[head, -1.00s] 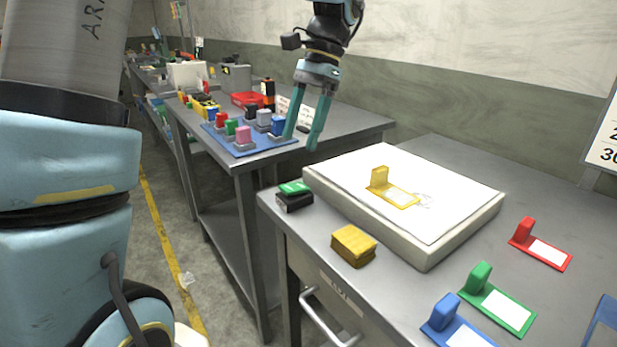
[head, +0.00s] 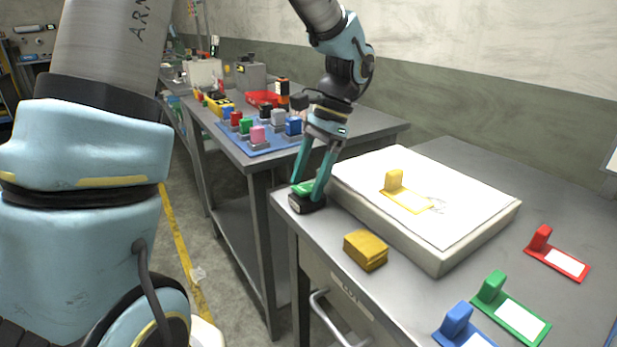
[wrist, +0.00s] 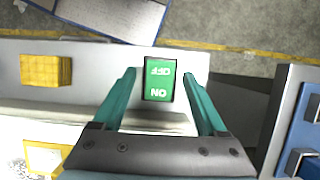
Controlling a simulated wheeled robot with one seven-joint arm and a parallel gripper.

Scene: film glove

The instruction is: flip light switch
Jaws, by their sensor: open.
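The light switch (head: 305,204) is a small black box with a green rocker top, on the near left corner of the grey table beside the white light box. In the wrist view the green rocker (wrist: 158,80) carries the words OFF and ON, which appear upside down. My gripper (head: 308,192) is open and points down at the switch. In the wrist view its two teal fingers (wrist: 160,78) stand on either side of the rocker, with a gap on both sides. I cannot tell how far the fingertips are above the table. Part of the switch is hidden behind the fingers in the head view.
The white light box (head: 440,262) bears a yellow stamp-like block (head: 394,181). A yellow sponge-like block (head: 366,250) lies in front. Red (head: 556,256), green (head: 510,307) and blue (head: 460,325) tagged holders lie to the right. A blue mat (head: 262,147) with coloured blocks is on the table behind.

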